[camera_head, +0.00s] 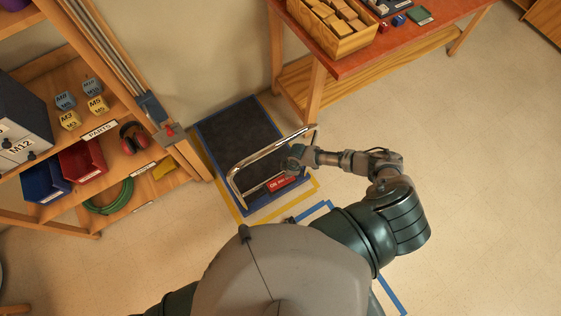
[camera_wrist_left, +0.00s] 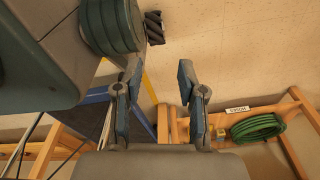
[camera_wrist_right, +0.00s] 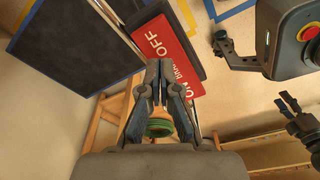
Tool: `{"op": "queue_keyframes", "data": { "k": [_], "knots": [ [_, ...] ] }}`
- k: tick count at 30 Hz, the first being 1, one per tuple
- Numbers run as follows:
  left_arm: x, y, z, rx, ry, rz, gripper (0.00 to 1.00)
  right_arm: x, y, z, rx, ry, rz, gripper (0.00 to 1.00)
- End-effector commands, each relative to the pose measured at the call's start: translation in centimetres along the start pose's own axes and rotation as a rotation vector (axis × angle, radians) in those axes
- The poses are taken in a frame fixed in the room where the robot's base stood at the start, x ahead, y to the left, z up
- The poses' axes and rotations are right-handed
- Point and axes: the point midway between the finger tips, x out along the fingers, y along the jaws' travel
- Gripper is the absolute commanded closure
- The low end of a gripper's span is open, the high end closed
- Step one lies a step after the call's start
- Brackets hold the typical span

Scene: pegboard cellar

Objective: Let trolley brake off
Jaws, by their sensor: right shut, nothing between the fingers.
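The trolley (camera_head: 237,135) stands on the floor with a dark deck, blue edges and a bent chrome handle (camera_head: 235,185). A red brake plate (camera_head: 281,183) lies at its near end. In the right wrist view the red plate (camera_wrist_right: 170,52) reads OFF at its upper end and ON at its lower end. My right gripper (camera_wrist_right: 161,68) is shut and empty, in front of this plate; I cannot tell whether it touches. A round green and orange piece (camera_wrist_right: 159,127) shows behind its fingers. My left gripper (camera_wrist_left: 158,72) is open and empty, outside the head view.
A wooden shelf with bins (camera_head: 83,160), red earmuffs (camera_head: 133,137) and a green hose (camera_head: 108,197) stands left. A red-topped bench (camera_head: 390,45) with a crate of blocks (camera_head: 335,25) stands behind. Yellow and blue tape marks the floor. Floor to the right is clear.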

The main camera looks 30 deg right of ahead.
Motion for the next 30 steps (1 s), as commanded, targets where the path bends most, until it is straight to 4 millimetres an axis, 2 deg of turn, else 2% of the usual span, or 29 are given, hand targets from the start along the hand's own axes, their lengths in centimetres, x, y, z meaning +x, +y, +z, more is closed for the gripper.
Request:
{"op": "queue_keyframes", "data": {
  "k": [20, 30],
  "knots": [
    [0.7, 0.0, 6.0, 0.009, -0.027, 0.001, 0.6, -2.4, 0.0, -0.4, 0.0, 0.0, 0.0, 1.0],
    [-0.6, -0.1, 8.3, 0.013, -0.035, 0.0, 0.6, -4.5, 0.0, -0.7, 0.0, 0.0, 0.0, 1.0]
  ]
}}
